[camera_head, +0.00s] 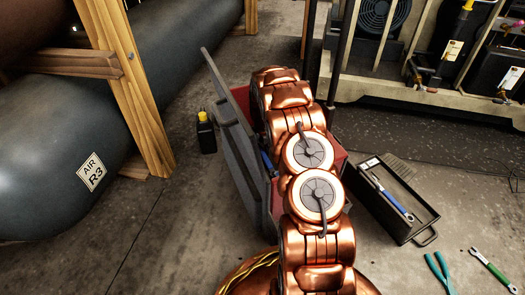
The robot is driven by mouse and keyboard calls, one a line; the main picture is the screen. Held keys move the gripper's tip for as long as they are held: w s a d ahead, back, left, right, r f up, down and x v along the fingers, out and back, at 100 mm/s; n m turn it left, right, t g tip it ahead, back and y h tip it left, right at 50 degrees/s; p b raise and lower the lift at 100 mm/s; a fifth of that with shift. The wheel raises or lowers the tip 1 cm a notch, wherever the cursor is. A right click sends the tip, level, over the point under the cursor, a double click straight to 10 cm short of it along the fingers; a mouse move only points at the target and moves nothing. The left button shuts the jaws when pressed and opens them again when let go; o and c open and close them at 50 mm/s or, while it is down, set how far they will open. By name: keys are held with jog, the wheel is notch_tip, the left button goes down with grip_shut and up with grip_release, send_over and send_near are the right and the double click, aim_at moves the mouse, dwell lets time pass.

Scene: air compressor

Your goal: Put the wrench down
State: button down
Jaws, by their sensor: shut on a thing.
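My copper-coloured arm rises through the middle of the picture and reaches over a red-lined box. My gripper does not show; the arm itself hides that end, so I cannot see what it holds. A blue-handled tool, perhaps also a wrench (392,198), lies in a black tray (430,216) to the right of my arm. I cannot tell which wrench is meant.
The grey and red box (240,165) stands beneath my arm, partly hidden. Teal pliers (438,274) lie near the green wrench. A small black bottle with a yellow cap (206,132) stands left of the box. A tank marked AIR R3 (45,150) fills the left. Floor between is bare.

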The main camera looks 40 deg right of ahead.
aim_at(263, 152)
jog(key=c, duration=1)
grip_release()
jog(key=shift+o, duration=0.2)
notch_tip(263, 152, up, 12)
jog(key=p, duration=0.4)
